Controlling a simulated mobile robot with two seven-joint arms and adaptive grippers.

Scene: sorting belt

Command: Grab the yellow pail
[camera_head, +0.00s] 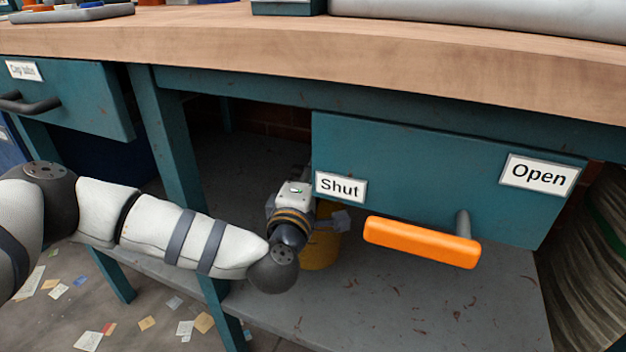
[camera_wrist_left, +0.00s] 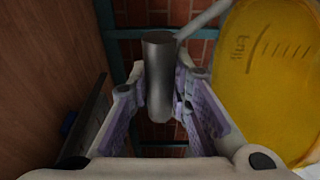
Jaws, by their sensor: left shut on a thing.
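The yellow pail (camera_head: 322,248) stands on or just above the grey lower shelf under the bench, partly hidden behind my left wrist in the head view. In the left wrist view the pail (camera_wrist_left: 265,75) fills the right side, with dark measuring marks on its wall. A grey cylindrical grip (camera_wrist_left: 158,75), joined to a thin rod leading toward the pail, sits between the fingers of my left gripper (camera_wrist_left: 160,105). My left gripper (camera_head: 335,220) is shut on this grip, which looks like the pail's handle. Its fingers are mostly hidden in the head view.
A teal panel (camera_head: 430,150) with "Shut" and "Open" labels hangs close to the right of my wrist. Its orange handle (camera_head: 422,243) sticks out in front. A teal bench leg (camera_head: 172,150) stands behind my forearm. The lower shelf (camera_head: 400,310) is clear at the right.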

